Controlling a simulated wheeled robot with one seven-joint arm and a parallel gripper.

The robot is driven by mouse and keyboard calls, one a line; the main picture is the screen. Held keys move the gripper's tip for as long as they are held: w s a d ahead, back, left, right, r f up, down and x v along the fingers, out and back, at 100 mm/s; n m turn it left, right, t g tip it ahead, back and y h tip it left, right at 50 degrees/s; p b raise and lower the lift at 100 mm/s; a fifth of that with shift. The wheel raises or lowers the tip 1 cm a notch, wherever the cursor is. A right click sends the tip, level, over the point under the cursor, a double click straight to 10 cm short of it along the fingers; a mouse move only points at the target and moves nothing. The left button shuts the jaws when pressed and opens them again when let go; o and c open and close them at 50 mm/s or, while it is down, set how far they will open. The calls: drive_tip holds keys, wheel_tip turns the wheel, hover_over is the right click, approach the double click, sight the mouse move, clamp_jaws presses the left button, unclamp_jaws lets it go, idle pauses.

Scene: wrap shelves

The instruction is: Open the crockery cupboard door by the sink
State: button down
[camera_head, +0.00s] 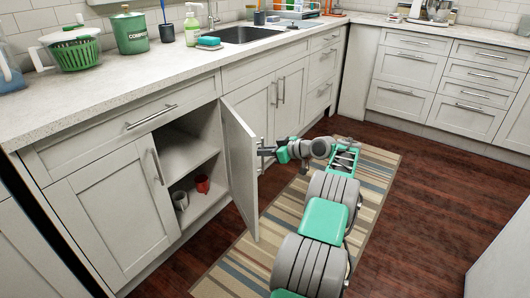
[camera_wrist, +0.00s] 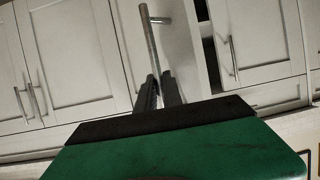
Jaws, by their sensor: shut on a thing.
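The white crockery cupboard door (camera_head: 238,160) below the counter stands swung well out from its frame. The cupboard's inside shows a shelf (camera_head: 185,153), with a red mug (camera_head: 202,184) and a pale mug (camera_head: 181,201) at the bottom. My gripper (camera_head: 268,152) is at the door's outer face, on the right side of the door. In the wrist view, the two dark fingers of my gripper (camera_wrist: 160,90) are closed around the lower part of the metal bar handle (camera_wrist: 149,40). In the head view the handle is mostly hidden by my gripper.
A closed cupboard door (camera_head: 115,210) is left of the opening. Closed doors (camera_head: 278,100) and drawers lie to the right, below the sink (camera_head: 245,35). A striped rug (camera_head: 235,265) covers the floor beneath my arm. Bare wood floor (camera_head: 430,190) is clear to the right.

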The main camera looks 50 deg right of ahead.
drive_tip(key=shift+w, duration=0.1)
drive_tip(key=c, duration=1.8)
unclamp_jaws()
drive_tip(key=shift+w+a, duration=0.1)
drive_tip(key=shift+o, duration=0.2)
drive_tip(key=p+v, duration=0.2)
drive_tip(key=v, duration=0.6)
